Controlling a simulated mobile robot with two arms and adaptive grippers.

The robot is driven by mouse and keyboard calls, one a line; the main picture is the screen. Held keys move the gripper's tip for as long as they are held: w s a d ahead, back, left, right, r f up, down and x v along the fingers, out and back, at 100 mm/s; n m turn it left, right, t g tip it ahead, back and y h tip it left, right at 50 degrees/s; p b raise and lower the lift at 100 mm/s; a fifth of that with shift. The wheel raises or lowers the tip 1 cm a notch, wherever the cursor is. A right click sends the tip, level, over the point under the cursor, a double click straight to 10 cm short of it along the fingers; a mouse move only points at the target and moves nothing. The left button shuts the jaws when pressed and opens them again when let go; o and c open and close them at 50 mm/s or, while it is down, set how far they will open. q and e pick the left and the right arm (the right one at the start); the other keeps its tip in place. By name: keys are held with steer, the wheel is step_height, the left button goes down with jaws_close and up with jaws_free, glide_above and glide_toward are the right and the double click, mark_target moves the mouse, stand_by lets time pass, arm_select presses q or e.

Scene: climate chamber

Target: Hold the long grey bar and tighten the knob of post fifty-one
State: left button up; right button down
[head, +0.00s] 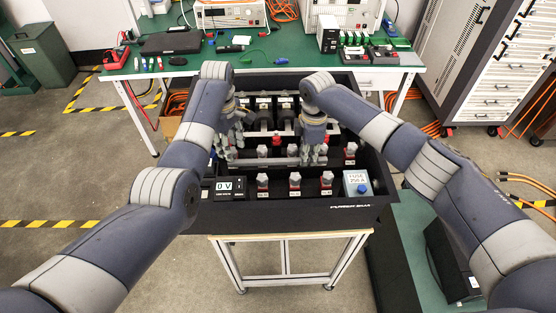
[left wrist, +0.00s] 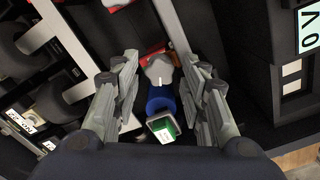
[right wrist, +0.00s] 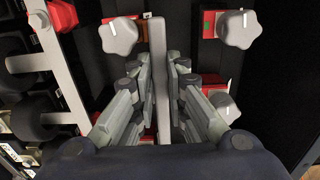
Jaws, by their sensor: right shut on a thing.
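The long grey bar (head: 265,161) lies across the black tray in the head view. My right gripper (head: 314,163) is shut on it; in the right wrist view the bar (right wrist: 160,75) runs upright between the fingers. My left gripper (head: 224,152) is open over the left part of the tray. In the left wrist view a grey knob (left wrist: 159,70) sits between its open fingers, with gaps on both sides. A blue part (left wrist: 160,100) and a green-and-white label (left wrist: 163,130) show beside that knob. I cannot read whether this is post fifty-one.
More grey knobs on red posts stand beside the right gripper (right wrist: 118,36) (right wrist: 240,29). A front row of posts (head: 295,182), a voltage display (head: 226,187) and a blue fuse box (head: 357,184) are in the tray. A green workbench (head: 160,65) stands behind.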

steer(key=shift+w+r, duration=0.25)
steer(key=shift+w, duration=0.05)
arm_select(q)
jaws_close()
steer(key=m, duration=1.1)
steer(key=shift+r+m, duration=0.1)
steer(key=shift+m, duration=0.8)
steer(key=shift+o, duration=1.1)
jaws_free()
